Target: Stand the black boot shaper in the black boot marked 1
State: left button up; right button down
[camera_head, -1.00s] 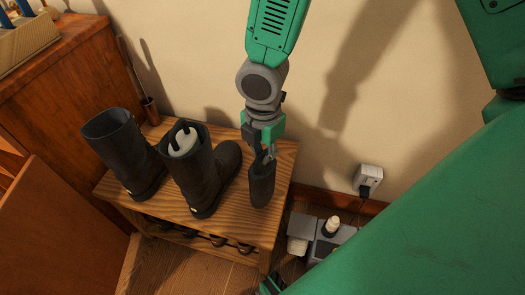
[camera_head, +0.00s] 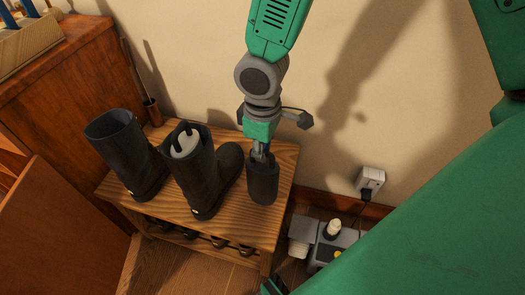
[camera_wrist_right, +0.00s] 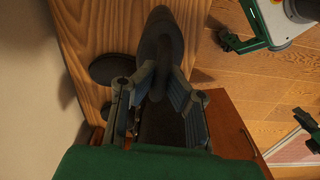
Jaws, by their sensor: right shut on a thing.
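My right gripper (camera_head: 262,155) is shut on the black boot shaper (camera_head: 263,183), holding it by its upper end. The shaper hangs roughly upright over the right end of the wooden bench, right of the boots; I cannot tell if it touches the bench. In the right wrist view the gripper (camera_wrist_right: 158,75) closes around the dark shaper (camera_wrist_right: 160,40). A black boot (camera_head: 128,155) stands upright at the left with an open top. Another black boot (camera_head: 203,185) stands beside it with a pale shaper (camera_head: 184,143) inside. No number is readable on either boot.
The wooden bench (camera_head: 230,222) has shoes on the shelf below. A wooden cabinet (camera_head: 70,85) stands at the left, the wall behind. A socket with a plug (camera_head: 370,182) and a grey device (camera_head: 330,242) are at the right.

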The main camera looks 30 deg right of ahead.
jog(key=m, duration=0.6)
jog(key=shift+w+r, duration=0.15)
jog(key=shift+r, duration=0.15)
jog(key=shift+m, duration=0.5)
jog(key=shift+a, duration=0.1)
